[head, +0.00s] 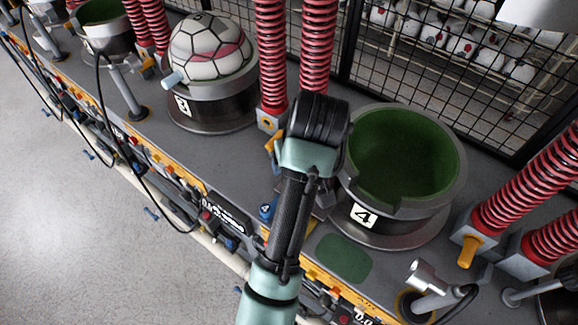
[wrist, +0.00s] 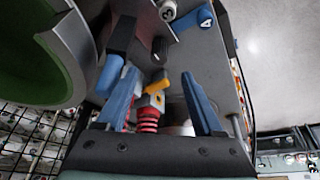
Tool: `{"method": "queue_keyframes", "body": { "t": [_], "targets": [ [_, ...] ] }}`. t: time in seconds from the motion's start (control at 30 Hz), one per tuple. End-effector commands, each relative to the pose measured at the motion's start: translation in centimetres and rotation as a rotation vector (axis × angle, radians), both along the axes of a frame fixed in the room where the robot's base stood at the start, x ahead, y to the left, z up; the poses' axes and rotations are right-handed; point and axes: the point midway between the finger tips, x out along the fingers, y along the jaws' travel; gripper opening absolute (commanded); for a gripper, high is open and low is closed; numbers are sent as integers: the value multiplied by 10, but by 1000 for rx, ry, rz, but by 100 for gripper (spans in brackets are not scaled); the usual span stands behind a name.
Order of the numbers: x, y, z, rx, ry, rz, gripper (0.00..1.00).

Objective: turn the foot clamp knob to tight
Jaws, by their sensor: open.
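The foot clamp knob looks like the orange lever (wrist: 157,84) on a grey block at the foot of a red spring column, in the middle of the wrist view. In the head view its orange part (head: 274,143) shows just left of my arm, partly hidden. My gripper (wrist: 158,78) is open, with one blue finger on each side of the orange lever in the picture. The lever appears beyond the fingers, and I see no contact. In the head view my arm hides the fingers. I cannot read the knob's tight mark.
The green-lined cup (head: 405,155) marked 4 stands right of my arm, its rim close to it. A blue tag (head: 265,211) marked 4 sits left of my arm. Red spring columns (head: 272,55) rise behind. A ball (head: 210,48) rests in the cup to the left.

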Motion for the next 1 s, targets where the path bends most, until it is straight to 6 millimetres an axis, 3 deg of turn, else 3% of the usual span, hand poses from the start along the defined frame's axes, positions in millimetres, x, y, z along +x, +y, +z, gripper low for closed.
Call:
{"method": "queue_keyframes", "body": {
  "t": [0.4,0.63,0.97,1.0],
  "targets": [
    [30,9,-77,1,3,0,69],
    [38,10,-95,0,0,-1,69],
    [39,11,-98,0,-2,-1,69],
    [39,11,-98,0,-2,-1,65]
  ]
}}
